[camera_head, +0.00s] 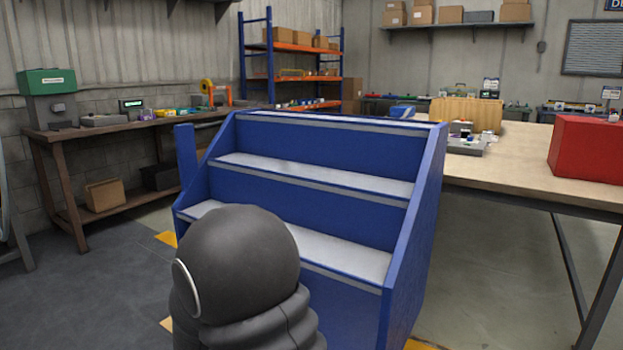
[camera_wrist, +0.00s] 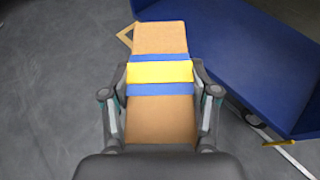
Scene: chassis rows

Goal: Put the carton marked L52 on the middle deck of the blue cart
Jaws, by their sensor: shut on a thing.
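A brown carton (camera_wrist: 162,115) with blue and yellow bands is between the fingers of my gripper (camera_wrist: 159,76) in the wrist view. My gripper is shut on it, with a finger against each side. No L52 mark can be read on the faces that show. The blue cart (camera_head: 412,235) stands ahead in the head view, with stepped light-grey decks. Its middle deck (camera_head: 315,172) looks bare. The lower deck is partly hidden by my dark arm. The cart's blue side (camera_wrist: 235,50) is at the upper right in the wrist view, apart from the gripper. The head view does not show my gripper or the carton.
A wooden table (camera_head: 500,170) with a red box (camera_head: 588,148) stands right of the cart. A workbench (camera_head: 90,130) is at the left, and a blue-and-orange rack (camera_head: 292,48) is behind. The grey floor at the left is clear.

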